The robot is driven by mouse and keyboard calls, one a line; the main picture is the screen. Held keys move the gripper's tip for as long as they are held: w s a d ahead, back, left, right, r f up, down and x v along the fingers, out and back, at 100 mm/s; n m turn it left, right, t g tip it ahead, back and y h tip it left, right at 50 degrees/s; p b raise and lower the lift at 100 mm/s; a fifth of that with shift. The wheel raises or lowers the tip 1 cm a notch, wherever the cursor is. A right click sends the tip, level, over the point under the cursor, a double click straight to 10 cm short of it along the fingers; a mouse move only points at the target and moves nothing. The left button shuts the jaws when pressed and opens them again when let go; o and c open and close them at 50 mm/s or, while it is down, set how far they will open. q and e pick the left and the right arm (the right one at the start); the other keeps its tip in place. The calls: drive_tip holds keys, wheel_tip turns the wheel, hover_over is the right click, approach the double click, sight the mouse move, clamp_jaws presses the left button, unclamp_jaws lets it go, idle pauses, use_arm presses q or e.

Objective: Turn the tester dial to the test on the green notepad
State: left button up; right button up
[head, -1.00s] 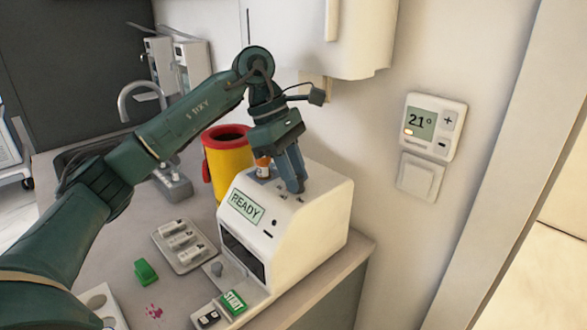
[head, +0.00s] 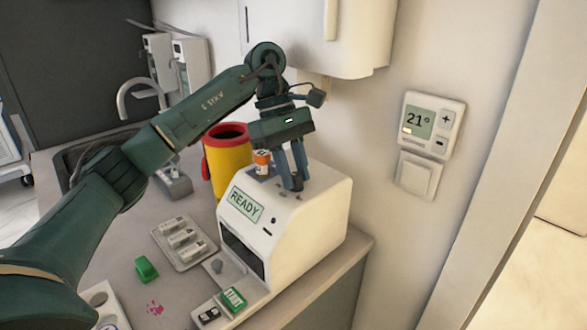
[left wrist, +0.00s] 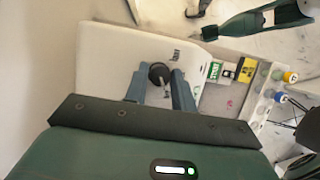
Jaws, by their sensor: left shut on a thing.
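The white tester (head: 300,235) stands at the counter's right end, with READY on its green display (head: 246,204). Its dark round dial (left wrist: 159,73) is on top and shows between my fingers in the left wrist view. My left gripper (head: 293,186) points down onto the tester's top and is shut on the dial. The gripper mostly hides the dial and its markings in the head view. An orange-capped vial (head: 262,160) stands at the tester's top, left of the fingers. I cannot make out a green notepad with a readable test name.
A yellow, red-rimmed bin (head: 228,165) stands behind the tester's left side. A wall cabinet (head: 300,35) hangs above; a thermostat (head: 432,125) is at right.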

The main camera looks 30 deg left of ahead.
use_arm(q)
drive_tip(key=o, duration=1)
drive_tip(key=shift+w+a+r, duration=0.1)
drive_tip(key=shift+a+r, duration=0.05)
drive_tip(key=shift+r, duration=0.35)
drive_tip(key=v, duration=0.2)
drive_tip(key=a+v, duration=0.1)
drive_tip(key=v, duration=0.1)
drive_tip(key=shift+w+a, duration=0.1)
drive_tip(key=shift+w, duration=0.15)
drive_tip(key=w+a, duration=0.1)
drive_tip(key=a, duration=0.1)
drive_tip(key=w+a, duration=0.1)
drive_tip(key=a, duration=0.2)
drive_tip(key=w+a+p, duration=0.1)
drive_tip(key=a, duration=0.2)
drive_tip(key=shift+a, duration=0.1)
drive_tip(key=shift+w+a, duration=0.3)
drive_tip(key=shift+a, duration=0.6)
